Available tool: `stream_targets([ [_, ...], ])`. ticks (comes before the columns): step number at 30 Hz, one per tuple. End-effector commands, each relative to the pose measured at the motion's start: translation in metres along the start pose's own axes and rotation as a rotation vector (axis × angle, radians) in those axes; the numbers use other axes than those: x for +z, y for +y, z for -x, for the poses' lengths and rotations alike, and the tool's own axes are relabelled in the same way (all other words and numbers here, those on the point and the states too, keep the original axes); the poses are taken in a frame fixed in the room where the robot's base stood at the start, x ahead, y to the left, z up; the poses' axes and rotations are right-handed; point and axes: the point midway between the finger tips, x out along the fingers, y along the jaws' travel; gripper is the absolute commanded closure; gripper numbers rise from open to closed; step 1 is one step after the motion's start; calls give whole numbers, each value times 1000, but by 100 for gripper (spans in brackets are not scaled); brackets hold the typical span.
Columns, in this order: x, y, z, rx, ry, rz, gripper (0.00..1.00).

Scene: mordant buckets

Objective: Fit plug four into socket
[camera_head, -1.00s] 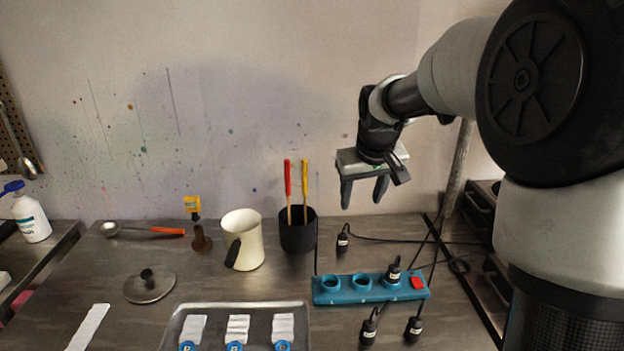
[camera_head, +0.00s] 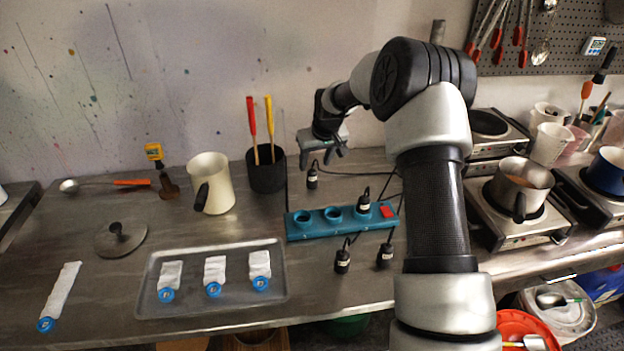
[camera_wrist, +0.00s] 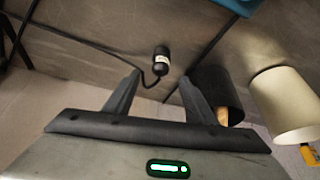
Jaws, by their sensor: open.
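A teal socket strip (camera_head: 305,231) with a red switch lies on the bench; a black plug (camera_head: 364,203) sits in its right part, and its two left sockets are empty. Another black plug (camera_head: 312,178) with a cable stands behind the strip; it also shows in the wrist view (camera_wrist: 161,60). Two more black plugs, one (camera_head: 342,261) and another (camera_head: 385,255), stand in front of the strip. Plug labels are too small to read. My gripper (camera_head: 322,160) is open and empty just above the rear plug. In the wrist view that plug is beyond the gap between my fingertips (camera_wrist: 160,80).
A black holder (camera_head: 266,175) with red and yellow handled tools and a cream jug (camera_head: 212,185) stand left of my gripper. A metal tray (camera_head: 150,290) lies front left. Cables cross the bench behind the strip. Hot plates with pots (camera_head: 520,185) stand right.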

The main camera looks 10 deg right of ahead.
Motion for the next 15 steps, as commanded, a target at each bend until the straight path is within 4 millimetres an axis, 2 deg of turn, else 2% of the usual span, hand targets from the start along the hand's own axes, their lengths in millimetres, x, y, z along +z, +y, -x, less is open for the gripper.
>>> stream_targets([
  [1, 0, 0, -7, -1, -1, 0, 49],
  [8, 0, -1, -22, -1, -1, 1, 49],
  [15, 1, -1, -57, -1, -1, 0, 49],
])
